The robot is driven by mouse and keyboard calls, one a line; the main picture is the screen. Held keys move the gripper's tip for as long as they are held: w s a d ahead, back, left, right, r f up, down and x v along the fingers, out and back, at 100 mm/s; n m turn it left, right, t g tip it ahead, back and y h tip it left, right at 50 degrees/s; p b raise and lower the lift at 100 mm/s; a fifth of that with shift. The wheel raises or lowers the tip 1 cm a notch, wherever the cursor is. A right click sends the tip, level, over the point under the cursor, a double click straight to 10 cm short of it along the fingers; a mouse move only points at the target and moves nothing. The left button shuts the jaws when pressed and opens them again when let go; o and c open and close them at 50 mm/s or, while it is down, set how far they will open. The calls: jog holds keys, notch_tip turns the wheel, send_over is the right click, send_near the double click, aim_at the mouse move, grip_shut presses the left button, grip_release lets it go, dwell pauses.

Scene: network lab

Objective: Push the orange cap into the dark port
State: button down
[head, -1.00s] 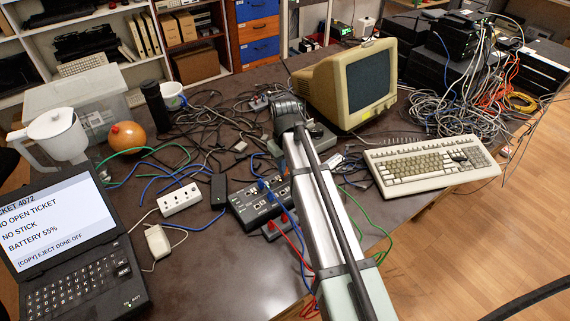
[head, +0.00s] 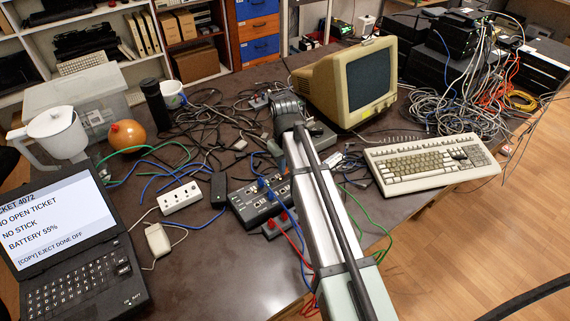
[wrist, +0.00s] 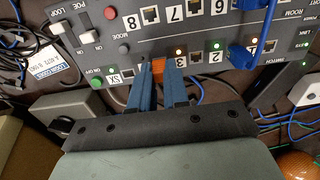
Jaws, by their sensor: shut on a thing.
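The orange cap (wrist: 158,66) is between the two blue fingers of my gripper (wrist: 160,72) in the wrist view. My gripper is shut on the cap at the near edge of the switch panel (wrist: 165,38). The cap lies between the port marked 3 (wrist: 196,60) and a port farther left (wrist: 127,66). The fingers hide what is directly beneath it. I cannot tell whether the cap touches a port, or which port is the dark one. In the head view the switch (head: 240,208) is partly behind my arm, and cap and fingertips are hidden.
Blue cables (wrist: 241,55) plug into the panel's right part. A white power strip (head: 181,198) and a black adapter (head: 218,189) lie left of the switch. An open laptop (head: 75,250) is at the left front, and a keyboard (head: 430,165) is at right.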

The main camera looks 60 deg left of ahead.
jog(key=shift+f, duration=0.25)
jog(key=c, duration=1)
grip_release()
jog(key=shift+c, duration=0.2)
jog(key=shift+r, duration=0.1)
notch_tip(320, 180, up, 14)
jog(key=shift+f, duration=0.2)
